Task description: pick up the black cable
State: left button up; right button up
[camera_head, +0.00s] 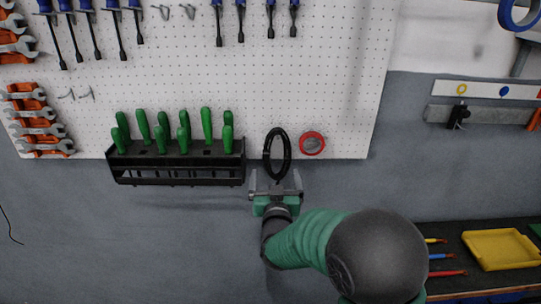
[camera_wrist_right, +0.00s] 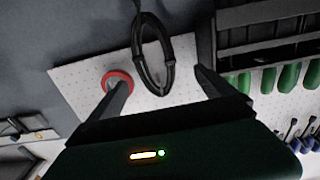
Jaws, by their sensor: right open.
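The black cable (camera_head: 288,151) is a coiled loop hanging at the lower edge of the white pegboard, between the screwdriver rack and a red ring. My right gripper (camera_head: 276,174) is open just below and in front of the loop, its two fingers pointing up towards the board. In the right wrist view the cable (camera_wrist_right: 142,58) hangs between the two spread fingers of the right gripper (camera_wrist_right: 165,76). No finger is closed on it. Whether the loop's lower end touches the gripper I cannot tell. My left gripper is not in view.
The red ring (camera_head: 322,144) hangs close right of the cable. A black rack (camera_head: 125,171) with several green-handled screwdrivers is close left. A dark bench (camera_head: 450,254) with a yellow tray (camera_head: 537,248) is at lower right. The grey wall (camera_head: 170,240) below the rack is clear.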

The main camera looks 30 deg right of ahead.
jog(key=p, duration=0.2)
send_near(280, 151)
jog(key=x, duration=0.3)
jog(key=w+p, duration=0.2)
jog(key=w, duration=0.1)
jog(key=shift+r, duration=0.4)
jog(key=shift+w+a+f+p, duration=0.1)
jog(key=shift+w+a+p, duration=0.05)
jog(key=shift+w+p, duration=0.2)
jog(key=shift+d+f, duration=0.15)
jog(key=shift+d, duration=0.35)
jog(key=shift+c, duration=0.4)
jog(key=shift+d+f, duration=0.1)
jog(key=shift+d, duration=0.25)
jog(key=shift+c, duration=1.2)
jog(key=shift+s+d, duration=0.1)
jog(key=shift+d, duration=0.25)
jog(key=c, duration=0.5)
jog(key=shift+a, duration=0.35)
jog(key=c, duration=0.4)
jog(key=shift+w+a, duration=0.2)
jog(key=shift+a, duration=0.05)
jog(key=shift+c, duration=1)
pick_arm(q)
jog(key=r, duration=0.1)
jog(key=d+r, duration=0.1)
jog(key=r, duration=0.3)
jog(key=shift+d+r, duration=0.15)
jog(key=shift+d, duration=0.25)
